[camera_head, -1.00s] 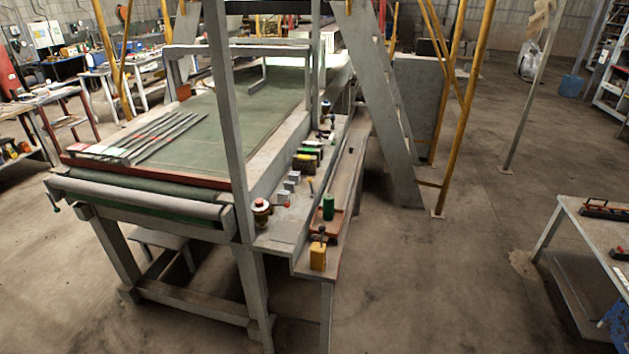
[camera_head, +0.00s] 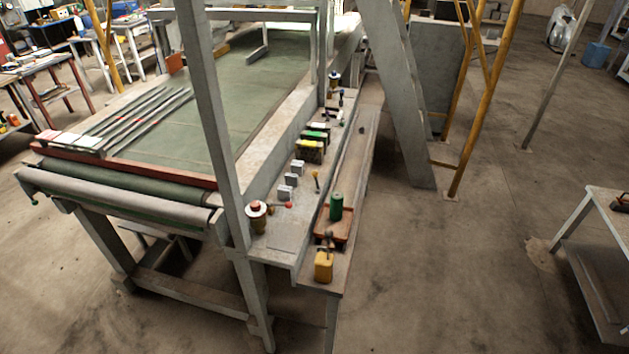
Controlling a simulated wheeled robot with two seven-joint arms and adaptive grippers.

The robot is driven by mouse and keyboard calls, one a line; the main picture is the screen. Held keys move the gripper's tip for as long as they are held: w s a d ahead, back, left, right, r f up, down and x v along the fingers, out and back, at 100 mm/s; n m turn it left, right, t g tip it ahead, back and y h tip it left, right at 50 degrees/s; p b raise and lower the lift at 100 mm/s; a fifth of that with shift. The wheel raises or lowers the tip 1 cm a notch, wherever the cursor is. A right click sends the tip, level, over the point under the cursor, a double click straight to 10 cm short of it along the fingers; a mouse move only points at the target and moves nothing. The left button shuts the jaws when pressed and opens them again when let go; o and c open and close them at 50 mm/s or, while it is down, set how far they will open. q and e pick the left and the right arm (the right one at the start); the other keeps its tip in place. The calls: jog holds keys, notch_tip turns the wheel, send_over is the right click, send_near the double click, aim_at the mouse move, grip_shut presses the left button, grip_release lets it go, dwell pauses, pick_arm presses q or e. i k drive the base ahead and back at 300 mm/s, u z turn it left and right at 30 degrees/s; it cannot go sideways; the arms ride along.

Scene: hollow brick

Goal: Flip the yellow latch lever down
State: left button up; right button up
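Neither of my grippers is in the head view.
On the outer shelf are a green cylinder (camera_head: 336,206) and a yellow can (camera_head: 323,266). A grey post (camera_head: 215,120) stands left of the ledge.

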aim_at(314, 173)
jog(key=k, duration=0.5)
jog(key=z, duration=0.95)
jog(key=i, duration=0.7)
jog(key=u, duration=2.1)
